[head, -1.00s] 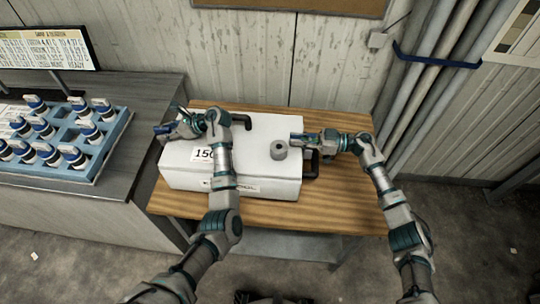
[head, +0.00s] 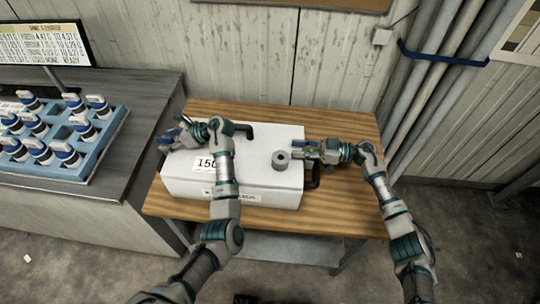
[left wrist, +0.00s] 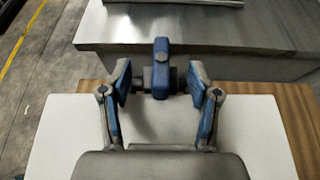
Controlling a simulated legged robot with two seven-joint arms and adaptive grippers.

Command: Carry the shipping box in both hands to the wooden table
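The shipping box (head: 250,178) is white, with a "150" label, a grey knob and black handles. It appears to rest level on the wooden table (head: 335,210). My left gripper (head: 172,138) is over the box's left end, with its fingers spread.
A grey counter (head: 150,100) stands at the left, holding a blue tray (head: 100,150) of blue-capped bottles and a display board (head: 40,42). Pipes (head: 430,90) run down the wall at the right. Bare tabletop shows right of the box.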

